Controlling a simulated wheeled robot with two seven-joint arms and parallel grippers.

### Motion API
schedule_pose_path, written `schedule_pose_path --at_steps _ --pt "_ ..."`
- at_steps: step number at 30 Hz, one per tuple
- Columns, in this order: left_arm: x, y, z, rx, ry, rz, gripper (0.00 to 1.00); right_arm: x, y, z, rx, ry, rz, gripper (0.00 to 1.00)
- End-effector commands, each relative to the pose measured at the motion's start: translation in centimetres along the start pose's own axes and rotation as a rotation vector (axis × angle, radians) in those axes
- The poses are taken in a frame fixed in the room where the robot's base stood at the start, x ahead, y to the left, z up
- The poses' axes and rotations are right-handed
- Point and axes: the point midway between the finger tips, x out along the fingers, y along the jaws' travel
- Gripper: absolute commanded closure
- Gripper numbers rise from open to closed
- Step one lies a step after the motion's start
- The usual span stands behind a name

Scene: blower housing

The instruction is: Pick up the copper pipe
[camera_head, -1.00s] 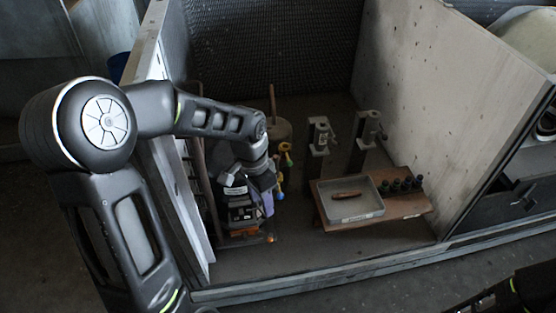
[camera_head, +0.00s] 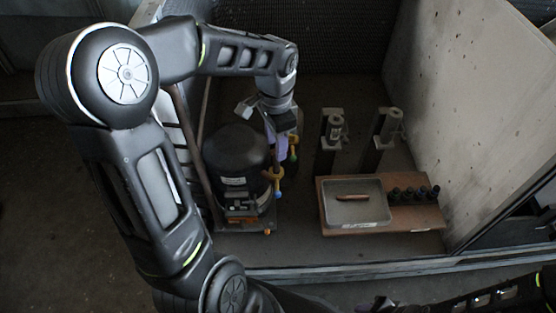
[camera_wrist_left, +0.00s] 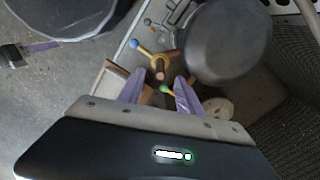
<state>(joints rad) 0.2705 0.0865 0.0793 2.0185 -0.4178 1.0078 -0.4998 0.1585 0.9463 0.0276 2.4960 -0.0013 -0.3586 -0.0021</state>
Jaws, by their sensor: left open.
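A short copper-brown rod (camera_head: 352,197) lies in the shallow grey tray (camera_head: 328,212); I cannot tell if it is a pipe. In the left wrist view a copper-coloured piece (camera_wrist_left: 160,74) shows end-on inside a yellow ring-shaped fitting (camera_wrist_left: 146,52) with coloured ball ends. The fitting also shows in the head view (camera_head: 277,174), beside the black drum (camera_head: 236,152). My left gripper (camera_wrist_left: 157,90) is open and empty, pointing down above the fitting, with its purple fingers on either side of the copper piece. What seems my right gripper's purple finger (camera_wrist_left: 43,46) shows at the left.
The drum (camera_wrist_left: 230,38) stands close to my left fingers. Two grey clamp stands (camera_head: 331,135) stand behind the wooden board (camera_head: 412,217), which bears the tray and several black knobs. A concrete wall (camera_head: 480,110) bounds the right side. A front edge rail (camera_head: 360,268) crosses the front.

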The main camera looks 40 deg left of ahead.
Motion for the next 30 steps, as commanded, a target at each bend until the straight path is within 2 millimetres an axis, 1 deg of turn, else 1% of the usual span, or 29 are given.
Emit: schedule_pose_path --at_steps 7,16,19,23,27,30 --pt "2.4 0.0 0.1 0.0 -0.003 0.002 0.58 0.6 0.2 0.0 0.001 0.001 0.0 0.64" --pt "2.6 0.0 0.0 0.0 -0.001 0.0 0.58 0.6 0.2 0.0 0.001 0.001 0.0 0.64" --pt "3.1 0.0 0.0 0.0 -0.001 0.001 0.58 0.8 0.3 0.0 0.001 0.001 0.0 0.64" --pt "4.7 0.0 0.0 0.0 -0.003 0.003 0.58 1.3 0.5 0.0 0.001 0.001 0.0 0.64" --pt "6.8 0.0 0.0 0.001 -0.003 0.003 0.58 1.9 0.8 0.0 0.002 0.001 0.0 0.64" --pt "7.7 0.0 0.0 0.0 -0.002 0.002 0.58 2.1 0.8 0.0 0.002 0.001 0.0 0.64"
